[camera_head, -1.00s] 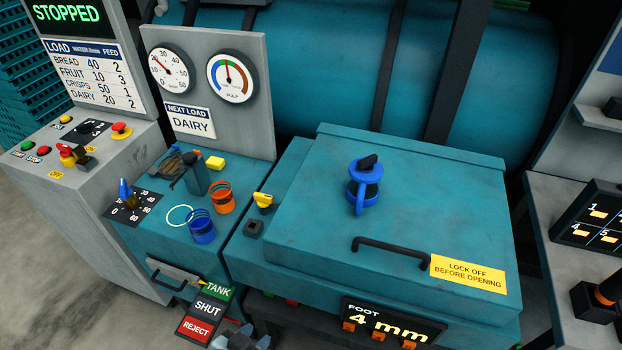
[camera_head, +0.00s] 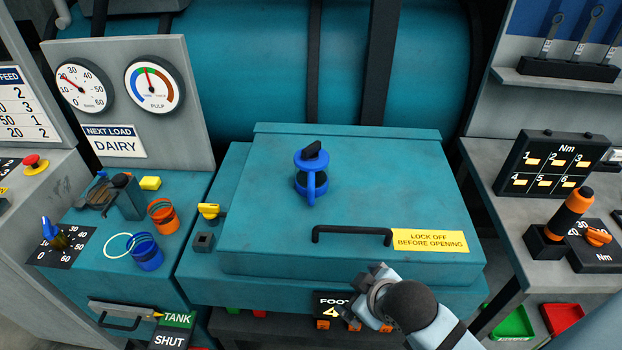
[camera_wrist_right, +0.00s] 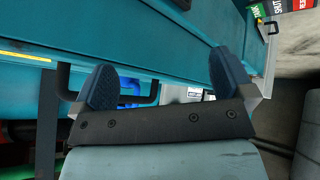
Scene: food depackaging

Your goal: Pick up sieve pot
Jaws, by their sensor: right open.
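Two small round pots stand on the teal panel left of the lidded box: a blue one (camera_head: 147,252) and an orange one (camera_head: 162,216). Each has a ring-like rim; I cannot tell which is the sieve pot. My right arm comes in from the bottom right of the head view, in front of the box and apart from the pots; its fingers are not clear there. In the right wrist view my right gripper (camera_wrist_right: 163,68) shows two blue fingers spread apart with nothing between them. My left gripper is not in view.
The teal lid (camera_head: 270,225) carries a blue lock (camera_head: 311,174) and a black handle (camera_head: 352,232). A torque tool (camera_head: 570,218) stands on the right bench.

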